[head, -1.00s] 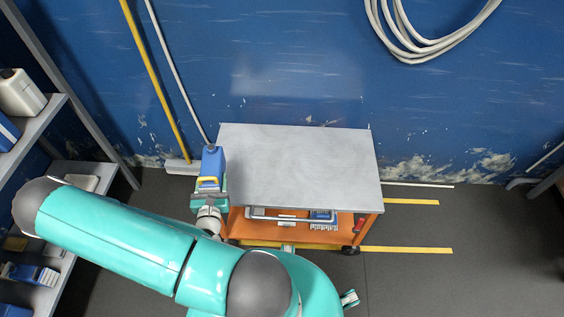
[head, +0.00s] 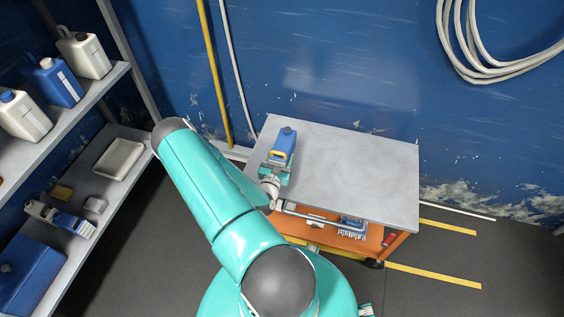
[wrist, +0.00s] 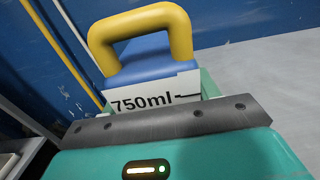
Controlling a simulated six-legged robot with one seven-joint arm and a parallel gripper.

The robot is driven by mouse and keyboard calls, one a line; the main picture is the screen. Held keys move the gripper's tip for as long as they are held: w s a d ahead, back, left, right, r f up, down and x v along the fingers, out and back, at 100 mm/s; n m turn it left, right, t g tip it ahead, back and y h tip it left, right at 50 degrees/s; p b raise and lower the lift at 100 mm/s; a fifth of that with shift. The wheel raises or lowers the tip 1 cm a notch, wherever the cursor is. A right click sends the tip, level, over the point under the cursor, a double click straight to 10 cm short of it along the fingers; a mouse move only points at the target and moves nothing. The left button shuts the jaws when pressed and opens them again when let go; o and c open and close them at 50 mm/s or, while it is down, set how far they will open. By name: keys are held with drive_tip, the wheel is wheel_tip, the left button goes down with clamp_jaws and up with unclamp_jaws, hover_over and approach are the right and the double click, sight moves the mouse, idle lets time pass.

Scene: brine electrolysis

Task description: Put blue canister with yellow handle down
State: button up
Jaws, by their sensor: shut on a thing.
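The blue canister with the yellow handle (head: 284,142) is in my gripper (head: 275,167), over the left end of the grey cart top (head: 350,165) in the head view. The wrist view shows its yellow handle (wrist: 140,32) and a white label reading 750ml (wrist: 150,98) close in front of my gripper (wrist: 165,120). My gripper is shut on the canister. Its fingertips are mostly hidden in both views. I cannot tell whether the canister's base touches the cart top.
The rest of the cart top is bare. Its orange lower shelf (head: 330,236) holds a few items. At the left, a grey shelf rack (head: 60,130) carries white canisters (head: 84,54), a blue canister (head: 54,82) and a white tray (head: 120,158). A blue wall stands behind the cart.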

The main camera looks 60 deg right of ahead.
drive_tip(key=shift+d+f, duration=0.25)
drive_tip(key=shift+f, duration=0.05)
drive_tip(key=shift+d+f, duration=0.15)
drive_tip(key=shift+f, duration=0.75)
drive_tip(key=shift+d+f, duration=0.1)
drive_tip(key=shift+f, duration=0.75)
drive_tip(key=o, duration=1.1)
drive_tip(key=shift+f, duration=0.15)
